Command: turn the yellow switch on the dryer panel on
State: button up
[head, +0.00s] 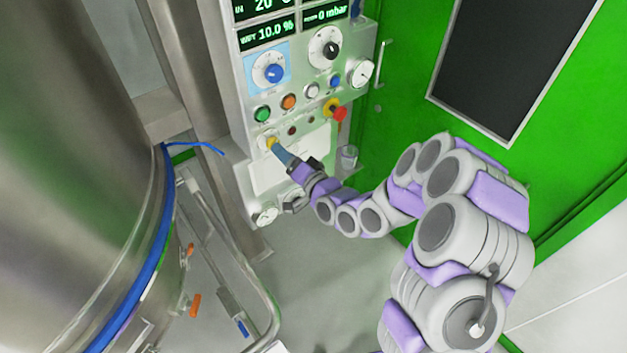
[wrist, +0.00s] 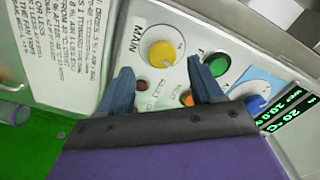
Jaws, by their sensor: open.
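The yellow switch (head: 271,143) sits low on the left of the dryer panel (head: 240,100). In the wrist view the yellow switch (wrist: 162,50) is a round knob on a pale disc, beside the word MAIN. Its pointer position is too small to read. My gripper (head: 279,151) reaches the panel at the switch. In the wrist view my gripper (wrist: 160,68) is open, with one blue finger on each side below the switch. I cannot tell whether the fingers touch it.
Green (head: 262,114) and orange (head: 288,102) buttons, a blue knob (head: 274,73) and a red emergency stop (head: 339,114) are close by. A large steel vessel (head: 70,150) fills the left. A green door (head: 405,60) stands right. Grey floor shows below.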

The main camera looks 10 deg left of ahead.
jog(key=p+v, duration=1.1)
jog(key=v, duration=0.1)
jog(key=shift+s, duration=0.2)
jog(key=shift+d, duration=0.1)
dwell(0.4)
